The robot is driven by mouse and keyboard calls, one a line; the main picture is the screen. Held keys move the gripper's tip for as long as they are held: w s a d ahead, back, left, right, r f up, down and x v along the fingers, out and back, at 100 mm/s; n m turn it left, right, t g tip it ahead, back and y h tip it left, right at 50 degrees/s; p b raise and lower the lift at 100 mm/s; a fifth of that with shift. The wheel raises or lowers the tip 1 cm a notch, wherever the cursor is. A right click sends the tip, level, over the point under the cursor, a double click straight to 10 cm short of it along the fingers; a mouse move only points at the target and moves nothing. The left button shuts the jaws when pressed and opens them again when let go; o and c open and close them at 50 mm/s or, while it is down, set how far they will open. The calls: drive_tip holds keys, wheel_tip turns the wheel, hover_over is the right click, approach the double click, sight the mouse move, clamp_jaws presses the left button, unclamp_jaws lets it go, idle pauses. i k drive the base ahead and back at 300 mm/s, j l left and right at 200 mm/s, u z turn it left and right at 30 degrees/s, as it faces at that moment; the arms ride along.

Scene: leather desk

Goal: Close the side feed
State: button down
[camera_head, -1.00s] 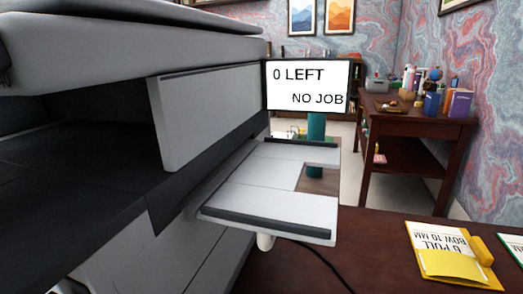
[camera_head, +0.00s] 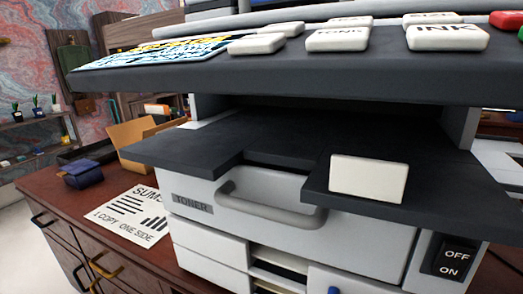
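The copier (camera_head: 290,240) fills the middle and right of the view, seen from its front. At the right edge, a pale flat piece (camera_head: 497,160) sticks out beyond the copier's side. It looks like part of the open side feed, but most of it is cut off or hidden. My gripper does not show in this view.
The copier has a toner drawer (camera_head: 192,203) with a grey handle, a dark output shelf (camera_head: 440,160) and an off/on switch (camera_head: 453,257). A printed sheet (camera_head: 128,215), a dark blue object (camera_head: 82,174) and an open cardboard box (camera_head: 132,138) are on the desk at left.

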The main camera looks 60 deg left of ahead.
sight(494, 153)
drive_tip(key=k+j, duration=0.1)
drive_tip(key=j, duration=0.3)
drive_tip(key=k+j+z, duration=0.1)
drive_tip(key=j, duration=0.3)
drive_tip(key=k+j, duration=0.1)
drive_tip(key=j, duration=0.3)
drive_tip(key=k+j+z, duration=0.15)
drive_tip(key=j, duration=0.2)
drive_tip(key=k+j, duration=0.1)
drive_tip(key=j, duration=0.3)
drive_tip(key=k+j+z, duration=0.1)
drive_tip(key=j, duration=0.25)
drive_tip(key=k+j, duration=0.1)
drive_tip(key=j, duration=0.45)
drive_tip(key=l+z, duration=0.15)
drive_tip(key=l, duration=0.25)
drive_tip(key=i+l+z, duration=0.1)
drive_tip(key=l, duration=0.25)
drive_tip(key=i+l+z, duration=0.15)
drive_tip(key=l, duration=0.25)
